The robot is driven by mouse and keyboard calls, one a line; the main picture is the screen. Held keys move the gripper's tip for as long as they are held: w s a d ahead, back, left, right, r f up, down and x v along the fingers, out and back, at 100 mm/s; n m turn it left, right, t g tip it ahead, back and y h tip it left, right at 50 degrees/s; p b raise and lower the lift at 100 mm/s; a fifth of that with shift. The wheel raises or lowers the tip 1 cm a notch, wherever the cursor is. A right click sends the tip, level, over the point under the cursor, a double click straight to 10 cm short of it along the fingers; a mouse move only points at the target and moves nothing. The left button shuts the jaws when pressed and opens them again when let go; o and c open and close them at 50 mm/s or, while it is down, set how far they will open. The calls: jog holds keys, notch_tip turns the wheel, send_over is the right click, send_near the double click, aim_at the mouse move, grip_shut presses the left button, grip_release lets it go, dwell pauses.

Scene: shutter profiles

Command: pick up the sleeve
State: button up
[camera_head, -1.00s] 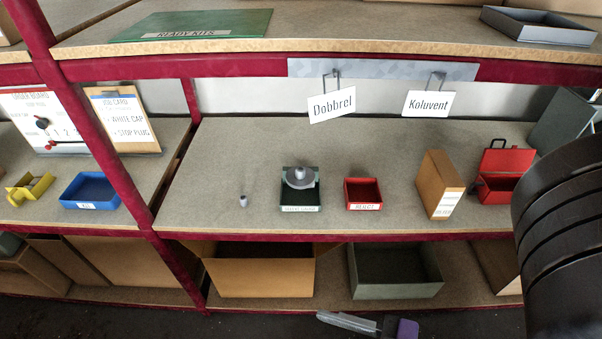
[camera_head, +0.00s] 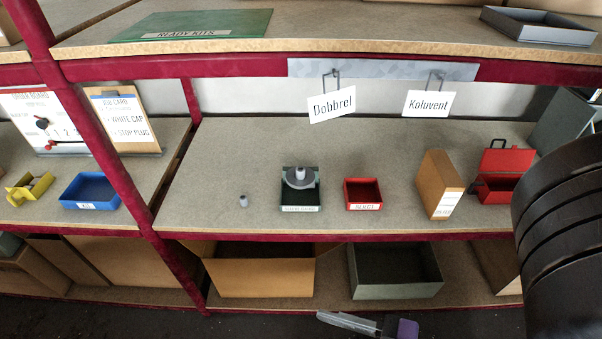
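A small grey cylinder (camera_head: 243,201), which looks like the sleeve, stands upright on the middle shelf (camera_head: 230,160) near its front edge. It is left of a dark green tray (camera_head: 300,208), apart from it, and nothing touches it. My black arm fills the right edge of the view. A grey and purple part at the bottom edge looks like my gripper (camera_head: 362,324), cut off by the frame. It is below and right of the cylinder, well away from it. Its fingers cannot be made out, so whether it is open or shut is unclear.
A grey round part with a knob (camera_head: 300,178) sits at the green tray. Right of it are a red bin (camera_head: 363,193), a brown box (camera_head: 439,184) and an open red case (camera_head: 504,175). A blue bin (camera_head: 90,191) stands left, beyond the red post (camera_head: 105,130). The shelf around the cylinder is clear.

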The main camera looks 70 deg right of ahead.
jog(key=shift+o, duration=0.2)
jog(key=w+d+f+m+t+h+b, duration=0.1)
jog(key=w+d+f+h+b, duration=0.1)
jog(key=w+d+h+b, duration=0.3)
jog(key=w+d+f+m+t+b, duration=0.1)
jog(key=w+d+f+m+b, duration=0.15)
jog(key=w, duration=0.55)
jog(key=m+g+h+b, duration=0.8)
jog(key=m+g+h, duration=0.2)
jog(key=h, duration=0.1)
send_near(301, 172)
jog(key=x, duration=0.4)
jog(key=p+x, duration=0.2)
jog(key=x, duration=0.4)
jog(key=shift+w+d, duration=0.2)
jog(key=shift+d, duration=0.1)
jog(key=shift+w+d+f, duration=0.15)
jog(key=shift+d, duration=0.25)
